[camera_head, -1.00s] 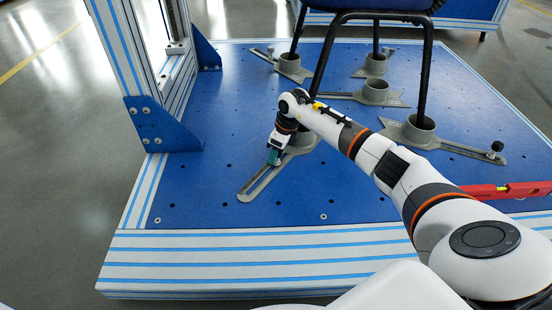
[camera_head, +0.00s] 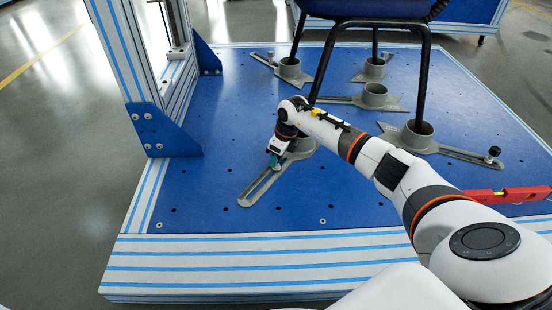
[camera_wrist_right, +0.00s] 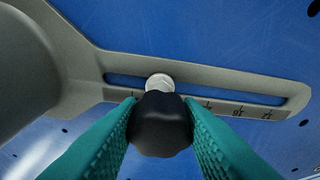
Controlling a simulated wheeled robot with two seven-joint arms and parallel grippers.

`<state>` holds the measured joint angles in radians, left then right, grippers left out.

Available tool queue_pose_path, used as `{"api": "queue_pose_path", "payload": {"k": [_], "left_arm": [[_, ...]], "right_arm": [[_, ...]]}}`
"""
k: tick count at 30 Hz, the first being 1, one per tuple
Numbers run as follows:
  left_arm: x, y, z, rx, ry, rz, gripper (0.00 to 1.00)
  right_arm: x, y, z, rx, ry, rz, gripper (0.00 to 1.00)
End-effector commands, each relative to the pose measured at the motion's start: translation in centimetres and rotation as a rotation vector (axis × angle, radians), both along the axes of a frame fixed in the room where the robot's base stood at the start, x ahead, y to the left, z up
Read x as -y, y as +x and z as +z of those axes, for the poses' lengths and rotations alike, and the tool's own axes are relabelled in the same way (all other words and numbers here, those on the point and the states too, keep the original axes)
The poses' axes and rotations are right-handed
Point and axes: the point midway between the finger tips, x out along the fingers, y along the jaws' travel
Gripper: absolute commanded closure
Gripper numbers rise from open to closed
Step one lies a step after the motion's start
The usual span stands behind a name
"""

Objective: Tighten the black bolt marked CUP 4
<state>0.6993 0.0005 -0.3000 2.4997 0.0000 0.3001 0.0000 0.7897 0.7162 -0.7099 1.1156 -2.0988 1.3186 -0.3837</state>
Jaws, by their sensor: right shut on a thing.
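My right gripper (camera_head: 274,161) reaches down to the slotted grey bracket (camera_head: 252,194) at the front left of the blue platform. In the right wrist view, the teal fingers of this gripper (camera_wrist_right: 160,128) are shut on a black bolt head (camera_wrist_right: 160,122), one finger on each side. A silvery metal part (camera_wrist_right: 159,82) shows just beyond the head, at the bracket's slot. The cup (camera_wrist_right: 28,60) of the bracket is at the left of that view. No CUP 4 marking is legible. The bolt is hidden in the head view. My left gripper is out of view.
A chair with black legs (camera_head: 424,75) stands in other grey cups on the platform (camera_head: 215,190). Another black knob (camera_head: 494,151) is on the right bracket. A red level (camera_head: 512,194) lies at the right. A striped post (camera_head: 118,50) rises at the left.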

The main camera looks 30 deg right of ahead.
Motion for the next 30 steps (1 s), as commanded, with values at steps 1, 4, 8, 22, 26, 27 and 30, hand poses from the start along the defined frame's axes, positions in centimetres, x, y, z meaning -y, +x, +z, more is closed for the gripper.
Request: {"api": "queue_pose_path", "payload": {"k": [1,4,8,22,26,27,30], "left_arm": [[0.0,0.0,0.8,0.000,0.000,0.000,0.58],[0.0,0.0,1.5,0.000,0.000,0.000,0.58],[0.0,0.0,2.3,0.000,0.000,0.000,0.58],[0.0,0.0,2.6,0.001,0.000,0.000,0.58],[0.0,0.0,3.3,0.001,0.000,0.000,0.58],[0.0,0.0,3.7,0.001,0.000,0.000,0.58],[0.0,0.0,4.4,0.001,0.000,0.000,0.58]], "right_arm": [[0.0,0.0,0.3,-0.001,-0.001,-0.026,0.92],[0.0,-0.1,0.3,-0.001,0.000,-0.080,0.92],[0.0,-0.1,0.2,-0.001,-0.002,-0.148,0.92],[0.0,0.0,0.0,0.001,0.000,-0.203,0.92],[0.0,0.0,0.2,0.000,-0.002,-0.238,0.92],[0.0,0.0,0.3,0.000,-0.001,-0.259,0.92],[0.0,0.0,0.3,0.000,-0.001,-0.318,0.92]]}}
